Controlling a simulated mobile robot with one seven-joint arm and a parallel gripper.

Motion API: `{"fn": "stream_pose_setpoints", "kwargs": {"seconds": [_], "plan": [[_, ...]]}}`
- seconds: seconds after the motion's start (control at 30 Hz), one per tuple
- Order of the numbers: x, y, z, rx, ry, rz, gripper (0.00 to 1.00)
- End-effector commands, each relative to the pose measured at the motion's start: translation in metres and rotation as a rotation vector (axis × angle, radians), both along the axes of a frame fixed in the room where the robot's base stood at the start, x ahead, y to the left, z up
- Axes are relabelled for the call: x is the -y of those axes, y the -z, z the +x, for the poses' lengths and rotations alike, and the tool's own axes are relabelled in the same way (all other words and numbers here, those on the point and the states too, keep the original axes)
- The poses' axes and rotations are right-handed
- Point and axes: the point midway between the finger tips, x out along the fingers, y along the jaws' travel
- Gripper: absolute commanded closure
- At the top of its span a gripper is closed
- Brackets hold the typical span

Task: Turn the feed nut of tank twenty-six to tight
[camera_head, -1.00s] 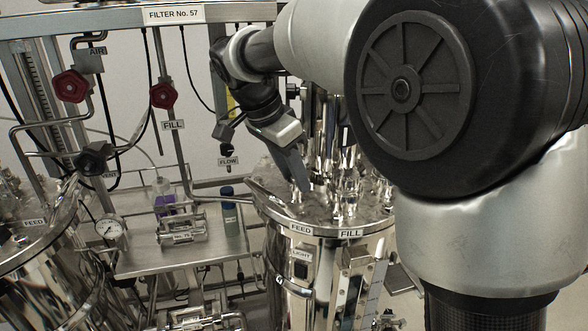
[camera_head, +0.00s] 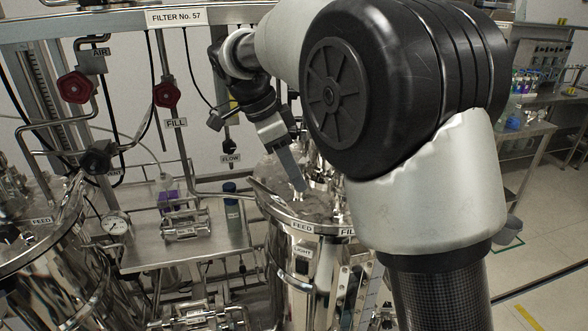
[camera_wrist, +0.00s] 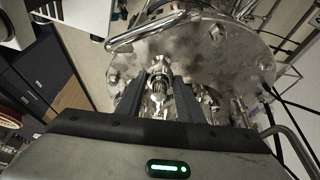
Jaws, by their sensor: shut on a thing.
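A shiny steel tank (camera_head: 292,282) stands in the middle of the head view, its lid marked FEED (camera_head: 302,226) and FILL. My gripper (camera_head: 302,187) reaches down to the fittings on this lid, just behind the FEED label. In the wrist view my gripper (camera_wrist: 160,92) has its two dark fingers on either side of a shiny ribbed feed nut (camera_wrist: 158,84), shut on it. The lid (camera_wrist: 205,60) spreads out behind the fingers. How far the nut is turned cannot be told. No tank number is readable on this tank.
Another tank (camera_head: 40,285) with a FEED label stands at the left. A steel shelf (camera_head: 135,255) between the tanks carries a bottle (camera_head: 231,205). Red valve knobs (camera_head: 76,88) and pipes rise behind. Open floor (camera_head: 540,250) lies at the right.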

Motion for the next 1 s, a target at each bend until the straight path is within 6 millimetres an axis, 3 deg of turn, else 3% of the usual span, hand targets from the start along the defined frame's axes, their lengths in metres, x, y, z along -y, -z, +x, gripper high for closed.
{"fn": "stream_pose_setpoints", "kwargs": {"seconds": [0.6,0.63,0.7,1.0], "plan": [[-0.0001,-0.0004,0.0006,0.002,0.024,0.002,0.89],[-0.0001,-0.0004,0.0006,0.002,0.024,0.002,0.63],[0.0000,-0.0004,0.0006,0.002,0.024,0.002,0.51],[0.0001,-0.0001,0.0004,0.001,0.022,0.000,0.48]]}}
